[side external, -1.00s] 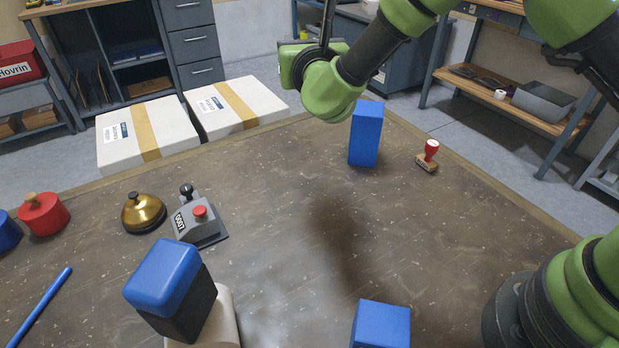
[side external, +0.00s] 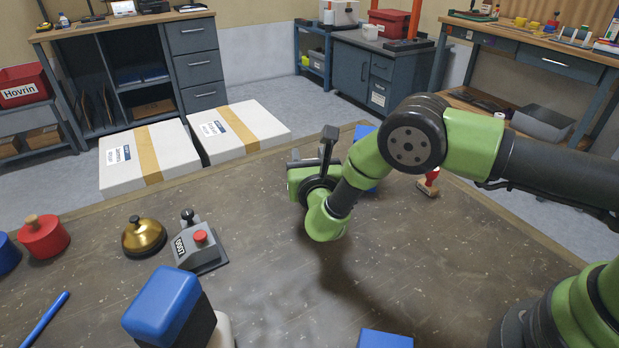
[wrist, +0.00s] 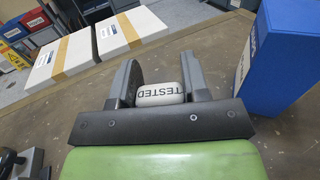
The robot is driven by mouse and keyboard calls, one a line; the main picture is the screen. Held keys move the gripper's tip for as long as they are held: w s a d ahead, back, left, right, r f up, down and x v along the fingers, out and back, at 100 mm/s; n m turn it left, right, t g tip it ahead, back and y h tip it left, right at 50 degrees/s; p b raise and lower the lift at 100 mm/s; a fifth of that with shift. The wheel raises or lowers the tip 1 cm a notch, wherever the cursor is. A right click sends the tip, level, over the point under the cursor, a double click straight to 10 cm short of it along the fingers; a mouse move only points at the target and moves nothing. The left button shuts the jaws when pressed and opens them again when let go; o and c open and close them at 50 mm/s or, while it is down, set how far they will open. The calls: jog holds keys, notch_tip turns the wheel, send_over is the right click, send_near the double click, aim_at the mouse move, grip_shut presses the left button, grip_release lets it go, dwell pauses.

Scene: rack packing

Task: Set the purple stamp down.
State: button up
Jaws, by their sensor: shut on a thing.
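My gripper (wrist: 158,72) is shut on a pale block-shaped thing (wrist: 160,94) lettered "TESTED", which sits between the two dark fingers in the wrist view. I take it to be the stamp; no purple shows on it, and its other parts are hidden by the gripper. In the side view my wrist is over the middle of the table (side external: 265,200), left of the tall blue block, and hides the fingers and the held thing. I cannot tell whether the stamp touches the table.
The blue block (wrist: 285,60) stands close on the right. A red-handled stamp (side external: 429,180) is beyond it. A brass bell (side external: 143,238), a grey counter device (side external: 200,250) and a blue-topped dark box (side external: 165,305) are at left. The table's middle is largely clear.

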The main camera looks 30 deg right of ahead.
jog(key=shift+f, duration=2.05)
jog(key=o, duration=1)
jog(key=shift+f, duration=0.15)
